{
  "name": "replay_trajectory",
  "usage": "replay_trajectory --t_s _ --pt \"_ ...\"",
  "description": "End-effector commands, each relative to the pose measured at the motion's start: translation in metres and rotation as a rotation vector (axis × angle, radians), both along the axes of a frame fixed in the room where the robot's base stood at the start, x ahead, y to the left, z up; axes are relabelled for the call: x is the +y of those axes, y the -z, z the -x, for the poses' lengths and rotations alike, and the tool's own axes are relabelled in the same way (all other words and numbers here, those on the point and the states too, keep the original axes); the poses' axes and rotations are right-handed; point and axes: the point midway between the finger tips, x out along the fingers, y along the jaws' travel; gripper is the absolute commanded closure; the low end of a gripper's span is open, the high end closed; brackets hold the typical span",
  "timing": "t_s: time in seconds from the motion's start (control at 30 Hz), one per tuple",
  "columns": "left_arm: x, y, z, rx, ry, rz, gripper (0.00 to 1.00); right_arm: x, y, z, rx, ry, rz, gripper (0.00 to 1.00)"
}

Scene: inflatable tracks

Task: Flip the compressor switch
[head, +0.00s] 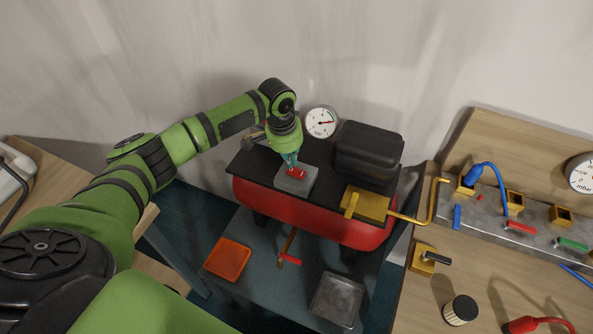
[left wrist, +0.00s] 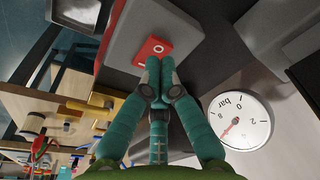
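The compressor has a red tank (head: 300,216) under a black top plate. Its switch is a red rocker (head: 297,174) on a grey box (head: 308,184) on that plate. The left wrist view shows the rocker (left wrist: 151,52) with white I and O marks. My left gripper (head: 289,160) points down at the rocker from above. Its teal fingers come together at the tips, with nothing seen between them. In the left wrist view the fingertips (left wrist: 157,72) are right at the rocker's edge; I cannot tell whether they touch. My right gripper is out of view.
A round bar gauge (head: 321,122) stands behind the switch. A black motor housing (head: 368,150) and a brass valve block (head: 366,203) are to its right. An orange tray (head: 228,259) and a grey tray (head: 336,299) lie below. A wooden bench (head: 480,270) with fittings is at right.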

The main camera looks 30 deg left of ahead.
Motion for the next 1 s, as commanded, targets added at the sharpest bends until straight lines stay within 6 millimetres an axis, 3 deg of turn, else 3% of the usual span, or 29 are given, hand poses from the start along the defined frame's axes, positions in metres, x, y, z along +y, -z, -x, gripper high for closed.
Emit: replay_trajectory --t_s 1.0 --pt "0.000 0.011 0.000 0.000 0.000 0.000 1.00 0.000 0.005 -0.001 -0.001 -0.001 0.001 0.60"
